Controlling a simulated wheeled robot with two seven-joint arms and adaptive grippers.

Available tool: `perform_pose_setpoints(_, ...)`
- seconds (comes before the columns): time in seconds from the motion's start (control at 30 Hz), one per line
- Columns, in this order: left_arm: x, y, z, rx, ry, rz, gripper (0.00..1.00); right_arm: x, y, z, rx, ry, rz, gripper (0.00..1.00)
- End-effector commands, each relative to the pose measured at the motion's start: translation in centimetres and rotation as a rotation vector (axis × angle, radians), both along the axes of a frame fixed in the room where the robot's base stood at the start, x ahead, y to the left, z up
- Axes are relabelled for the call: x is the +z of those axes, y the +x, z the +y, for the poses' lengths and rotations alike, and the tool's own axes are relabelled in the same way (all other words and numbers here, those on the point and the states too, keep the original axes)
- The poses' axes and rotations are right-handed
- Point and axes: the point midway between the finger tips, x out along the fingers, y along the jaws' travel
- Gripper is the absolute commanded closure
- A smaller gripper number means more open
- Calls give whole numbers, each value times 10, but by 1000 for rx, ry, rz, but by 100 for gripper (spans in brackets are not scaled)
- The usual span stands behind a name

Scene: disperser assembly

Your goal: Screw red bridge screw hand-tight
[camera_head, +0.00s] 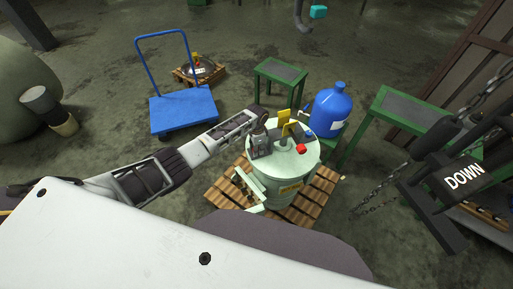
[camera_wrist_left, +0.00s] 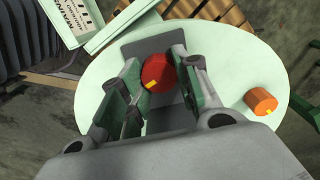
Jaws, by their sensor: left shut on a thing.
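My left gripper (camera_head: 262,148) reaches from the left over the pale green drum (camera_head: 275,180). In the left wrist view its two fingers (camera_wrist_left: 158,88) stand either side of a red round screw head (camera_wrist_left: 157,72) with a small yellow mark, and are shut on it. The red screw sits over a dark grey plate (camera_wrist_left: 150,45) on the drum's round lid (camera_wrist_left: 95,92). A second, orange-red knob (camera_wrist_left: 261,101) with a yellow mark stands apart on the lid; a red knob (camera_head: 301,148) shows right of the gripper in the head view. My right gripper is not in view.
The drum stands on a wooden pallet (camera_head: 318,190). A blue bottle (camera_head: 329,112) is close behind right. Green tables (camera_head: 281,72) stand behind, a blue cart (camera_head: 184,108) back left. A black block marked DOWN (camera_head: 462,178) and chains are at right.

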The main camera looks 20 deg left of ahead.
Motion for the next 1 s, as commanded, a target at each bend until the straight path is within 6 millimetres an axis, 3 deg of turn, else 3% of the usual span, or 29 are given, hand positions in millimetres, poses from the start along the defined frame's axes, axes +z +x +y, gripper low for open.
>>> perform_pose_setpoints(0.43, -3, -4, -2, -248, -2, 6, 92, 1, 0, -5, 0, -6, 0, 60)
perform_pose_setpoints(1.0, -2, -3, -2, -292, -1, 5, 92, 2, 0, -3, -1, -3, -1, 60)
